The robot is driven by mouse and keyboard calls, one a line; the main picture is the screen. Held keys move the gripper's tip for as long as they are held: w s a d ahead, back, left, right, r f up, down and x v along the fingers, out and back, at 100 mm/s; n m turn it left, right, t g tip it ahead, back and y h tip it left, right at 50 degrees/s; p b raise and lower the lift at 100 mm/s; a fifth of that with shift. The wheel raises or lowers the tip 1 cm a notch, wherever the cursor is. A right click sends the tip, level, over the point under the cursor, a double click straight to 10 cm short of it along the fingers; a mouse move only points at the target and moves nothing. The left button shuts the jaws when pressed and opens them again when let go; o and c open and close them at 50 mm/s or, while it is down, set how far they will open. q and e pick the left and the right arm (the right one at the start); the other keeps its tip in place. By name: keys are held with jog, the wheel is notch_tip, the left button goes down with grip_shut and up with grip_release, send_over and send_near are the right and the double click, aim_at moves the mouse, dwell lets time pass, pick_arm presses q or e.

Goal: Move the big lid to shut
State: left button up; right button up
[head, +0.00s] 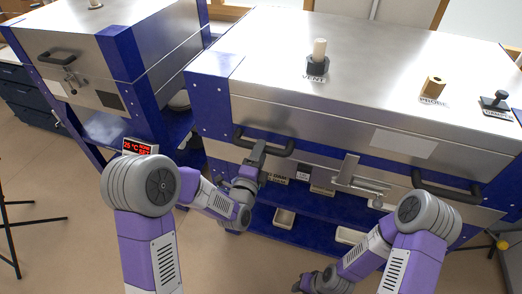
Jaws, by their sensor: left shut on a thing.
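The big lid (345,95) is the broad silver metal top of the large kiln, with blue corners. It looks down or nearly down; I cannot tell whether its lower edge rests fully on the kiln body. Two dark bar handles are on its front, a left handle (281,151) and a right handle (447,193). My left gripper (257,153) is shut on the left handle. A metal latch (350,178) sits at the middle of the front.
A smaller kiln (85,50) stands at the left. A red-lit display (139,147) shows near my left arm. A vent plug (318,60), a probe fitting (432,88) and a dark knob (495,99) stand up from the lid. A blue shelf (300,228) with small trays lies below.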

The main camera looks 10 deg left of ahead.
pick_arm(q)
jog(key=v, duration=0.6)
jog(key=shift+s, duration=0.2)
jog(key=s+a+f+n+g+p, duration=0.1)
jog(key=s+f+n+g+p, duration=0.2)
jog(key=f+n+g, duration=0.45)
jog(key=s+f+n+g+p, duration=0.3)
jog(key=s+f+n, duration=0.15)
jog(key=f, duration=0.55)
jog(key=s+f+n+g+p, duration=0.1)
jog(key=s+f+n+g, duration=0.2)
jog(key=s, duration=0.4)
jog(key=s+f+n+g+p, duration=0.2)
jog(key=s+f+n+g, duration=0.1)
jog(key=s+n+g, duration=0.2)
jog(key=s+d+n, duration=0.1)
jog(key=s+n, duration=0.1)
jog(key=n, duration=0.1)
jog(key=shift+f+h, duration=0.2)
jog(key=shift+h, duration=0.2)
